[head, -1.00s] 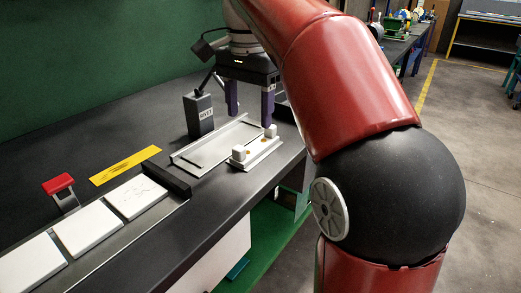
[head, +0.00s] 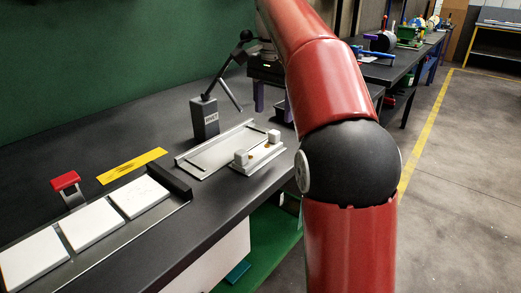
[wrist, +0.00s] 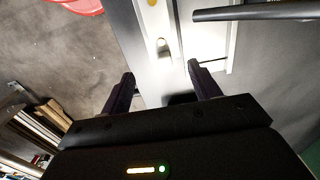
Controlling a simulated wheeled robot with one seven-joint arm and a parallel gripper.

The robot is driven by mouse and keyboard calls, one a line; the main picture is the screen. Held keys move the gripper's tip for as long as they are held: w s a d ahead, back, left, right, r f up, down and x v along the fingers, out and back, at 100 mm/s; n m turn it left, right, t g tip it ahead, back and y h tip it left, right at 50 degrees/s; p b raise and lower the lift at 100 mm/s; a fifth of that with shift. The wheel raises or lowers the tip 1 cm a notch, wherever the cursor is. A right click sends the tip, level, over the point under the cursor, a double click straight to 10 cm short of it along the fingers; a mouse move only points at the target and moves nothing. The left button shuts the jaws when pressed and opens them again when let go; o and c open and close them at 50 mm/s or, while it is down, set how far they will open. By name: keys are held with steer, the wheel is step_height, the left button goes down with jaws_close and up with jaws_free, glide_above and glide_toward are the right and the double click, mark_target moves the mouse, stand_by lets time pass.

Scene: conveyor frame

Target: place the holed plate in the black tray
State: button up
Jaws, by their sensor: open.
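Three white square plates lie in a row on the conveyor at the left; the farthest plate (head: 139,197) has faint marks, but I cannot tell whether any has holes. My gripper (head: 272,112) is beyond the pale fixture, partly hidden by my arm. In the wrist view its dark fingers (wrist: 160,76) are apart, with nothing held between them.
A flat grey frame (head: 206,158) lies beside a fixture with two white posts (head: 258,159). A dark upright box (head: 204,118) with a jointed rod stands behind. A black bar (head: 171,181) ends the conveyor; a red-topped stand (head: 66,182) is beside it.

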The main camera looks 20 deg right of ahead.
mark_target(273, 132)
steer(key=shift+w+d+f, duration=0.15)
steer(key=shift+w+d, duration=0.05)
steer(key=shift+w, duration=0.4)
steer(key=shift+w+f, duration=0.15)
steer(key=shift+f, duration=0.1)
steer(key=f+b, duration=0.3)
steer(key=f, duration=0.4)
steer(key=shift+s+f, duration=0.15)
steer(key=shift+s, duration=0.05)
steer(key=c, duration=1.3)
